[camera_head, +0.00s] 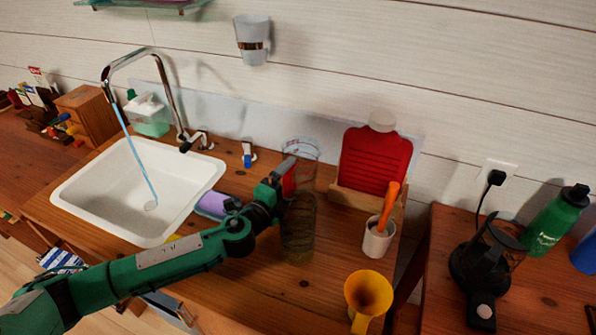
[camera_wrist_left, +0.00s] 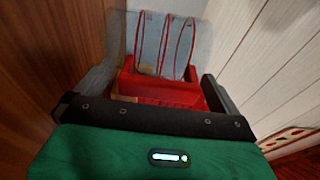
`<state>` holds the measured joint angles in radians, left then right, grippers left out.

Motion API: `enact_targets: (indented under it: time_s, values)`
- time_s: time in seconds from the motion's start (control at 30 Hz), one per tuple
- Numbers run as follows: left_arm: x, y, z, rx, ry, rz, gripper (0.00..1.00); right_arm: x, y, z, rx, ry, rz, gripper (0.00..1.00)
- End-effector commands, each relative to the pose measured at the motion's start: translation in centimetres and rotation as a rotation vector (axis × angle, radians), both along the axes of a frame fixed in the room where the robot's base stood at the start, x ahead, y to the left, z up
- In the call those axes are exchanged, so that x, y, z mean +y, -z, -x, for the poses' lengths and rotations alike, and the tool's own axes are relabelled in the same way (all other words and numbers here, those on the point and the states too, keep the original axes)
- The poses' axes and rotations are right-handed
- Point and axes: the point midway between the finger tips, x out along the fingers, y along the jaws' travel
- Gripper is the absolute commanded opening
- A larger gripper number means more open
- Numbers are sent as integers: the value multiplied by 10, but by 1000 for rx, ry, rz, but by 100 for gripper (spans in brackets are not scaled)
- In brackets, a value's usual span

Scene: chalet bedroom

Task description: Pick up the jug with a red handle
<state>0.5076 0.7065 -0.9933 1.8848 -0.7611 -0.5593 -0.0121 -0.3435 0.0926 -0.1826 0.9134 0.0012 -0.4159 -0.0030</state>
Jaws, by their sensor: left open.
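The clear jug (camera_head: 303,149) stands on the wooden counter left of a red hot-water bottle, partly hidden by my left gripper (camera_head: 281,175). A red part, seemingly its handle, shows beside the fingers. In the left wrist view, a see-through body with red lines, seemingly the jug (camera_wrist_left: 152,38), lies ahead of a red part (camera_wrist_left: 160,90) that sits between the spread fingers. My left gripper is open; I cannot tell whether a finger touches the red part. My right gripper is not in view.
A dark see-through ribbed vessel (camera_head: 298,228) stands just in front of the gripper.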

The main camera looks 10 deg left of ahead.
Motion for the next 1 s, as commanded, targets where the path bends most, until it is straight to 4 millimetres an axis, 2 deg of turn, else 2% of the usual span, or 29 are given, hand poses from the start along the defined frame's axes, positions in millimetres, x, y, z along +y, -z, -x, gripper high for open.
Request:
enact_targets:
  time_s: [0.1, 0.3, 0.4, 0.63, 0.77, 0.87, 1.0]
  values:
    - [0, 0, 0, 0, 0, 0, 100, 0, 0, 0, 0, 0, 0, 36]
    - [0, 0, 0, 0, 0, 0, 61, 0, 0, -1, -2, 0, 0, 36]
    - [0, 0, 0, 0, 0, 0, 45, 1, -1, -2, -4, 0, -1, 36]
    - [1, -1, 0, 0, -1, 0, 45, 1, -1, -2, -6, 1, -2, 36]
    - [1, -8, 0, -2, -1, 1, 45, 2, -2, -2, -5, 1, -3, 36]
    - [1, -20, 0, -3, 0, 1, 45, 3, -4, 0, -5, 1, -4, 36]
    - [1, -48, 0, -6, 0, 2, 45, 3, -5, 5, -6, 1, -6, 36]
